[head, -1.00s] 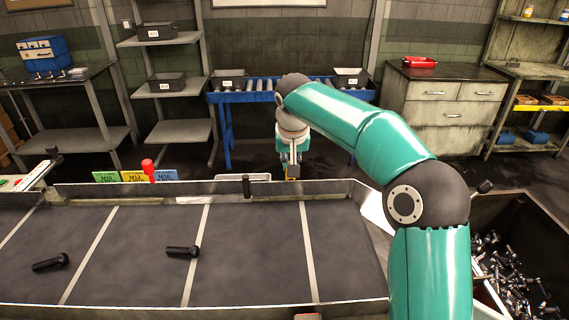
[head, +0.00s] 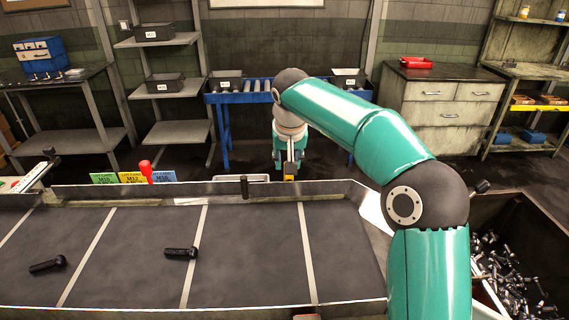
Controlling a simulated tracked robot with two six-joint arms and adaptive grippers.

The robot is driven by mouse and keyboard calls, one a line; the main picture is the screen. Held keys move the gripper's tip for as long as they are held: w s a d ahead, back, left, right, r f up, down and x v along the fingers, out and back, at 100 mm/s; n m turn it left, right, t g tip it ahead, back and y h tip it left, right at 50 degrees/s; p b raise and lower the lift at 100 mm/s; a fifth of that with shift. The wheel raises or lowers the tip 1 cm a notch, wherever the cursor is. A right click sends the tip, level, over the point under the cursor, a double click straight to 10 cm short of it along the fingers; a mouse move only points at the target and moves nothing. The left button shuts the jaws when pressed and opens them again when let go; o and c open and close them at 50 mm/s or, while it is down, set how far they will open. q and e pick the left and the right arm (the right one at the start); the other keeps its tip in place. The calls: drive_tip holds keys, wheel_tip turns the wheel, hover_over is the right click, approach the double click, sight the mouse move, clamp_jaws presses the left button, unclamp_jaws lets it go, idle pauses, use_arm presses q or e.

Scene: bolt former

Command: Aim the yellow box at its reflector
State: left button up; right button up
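The yellow box (head: 289,178) is small and sits at the far rim of the conveyor, partly hidden by my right gripper. My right gripper (head: 290,168) points down there, its fingers to the left and right of a dark part above the yellow. I cannot tell whether the fingers touch the box or are closed on it. A small red and dark piece (head: 307,317) shows at the near rim, cut off by the bottom edge; I cannot tell whether it is the reflector. My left gripper is out of view.
Two black bolts (head: 181,253) lie on the dark belt (head: 250,260). A short black post (head: 244,187) and a red knob (head: 146,168) stand along the far rim. A bin of loose bolts (head: 510,275) is at the right.

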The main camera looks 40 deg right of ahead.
drive_tip(key=v, duration=1)
drive_tip(key=shift+r, duration=0.3)
drive_tip(key=shift+s+a, duration=0.1)
drive_tip(key=shift+s, duration=0.05)
